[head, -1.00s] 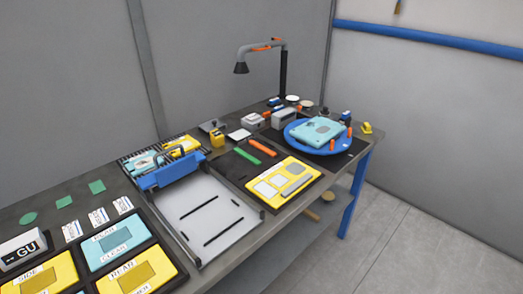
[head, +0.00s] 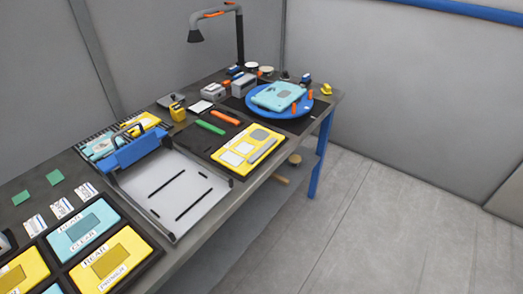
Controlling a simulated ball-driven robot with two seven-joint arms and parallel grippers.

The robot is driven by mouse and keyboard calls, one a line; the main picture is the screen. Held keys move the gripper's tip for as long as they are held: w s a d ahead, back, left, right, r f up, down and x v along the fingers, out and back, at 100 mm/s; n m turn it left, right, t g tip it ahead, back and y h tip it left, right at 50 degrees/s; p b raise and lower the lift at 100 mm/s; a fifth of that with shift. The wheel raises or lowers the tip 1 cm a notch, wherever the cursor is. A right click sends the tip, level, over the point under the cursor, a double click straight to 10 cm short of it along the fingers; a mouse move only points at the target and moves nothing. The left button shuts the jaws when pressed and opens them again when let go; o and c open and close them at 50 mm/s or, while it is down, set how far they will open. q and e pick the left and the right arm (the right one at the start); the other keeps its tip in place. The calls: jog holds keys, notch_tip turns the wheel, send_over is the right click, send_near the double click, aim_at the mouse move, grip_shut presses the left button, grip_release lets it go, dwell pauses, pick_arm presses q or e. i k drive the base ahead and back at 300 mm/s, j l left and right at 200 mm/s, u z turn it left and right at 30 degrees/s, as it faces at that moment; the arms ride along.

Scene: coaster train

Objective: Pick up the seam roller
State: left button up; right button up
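No tool here can be named the seam roller with certainty at this size. A small tan, wooden-looking item (head: 281,180) sticks out under the table's right part, with a round tan piece (head: 294,159) just above it; they may belong together. A green bar-shaped tool (head: 210,128) and an orange one (head: 225,117) lie side by side on a dark mat on the tabletop. Neither of my grippers shows.
The long table holds a blue clamp fixture (head: 136,152) with a white bed (head: 181,205), a yellow panel (head: 225,147), a blue turntable (head: 261,105) bearing a teal panel (head: 278,96), and a lamp (head: 195,36). A blue leg (head: 321,155) supports the right end. The floor (head: 370,220) right of it is clear.

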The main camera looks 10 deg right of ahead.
aim_at(306, 80)
jog(key=i+l+z, duration=0.1)
jog(key=l, duration=0.2)
jog(key=i+l, duration=0.1)
jog(key=l, duration=0.2)
jog(key=i+l+z, duration=0.85)
jog(key=i+l, duration=0.15)
jog(key=i+l+z, duration=0.2)
jog(key=i+z, duration=0.25)
jog(key=i, duration=0.2)
jog(key=i+u, duration=0.15)
jog(key=i, duration=0.35)
jog(key=i+l+u, duration=0.15)
jog(key=i, duration=0.3)
jog(key=i+u, duration=0.2)
jog(key=u, duration=0.2)
jog(key=i+l+u, duration=0.15)
jog(key=u, duration=0.25)
jog(key=i+l+u, duration=0.2)
jog(key=u, duration=0.15)
jog(key=i+l+u, duration=0.15)
jog(key=u, duration=0.25)
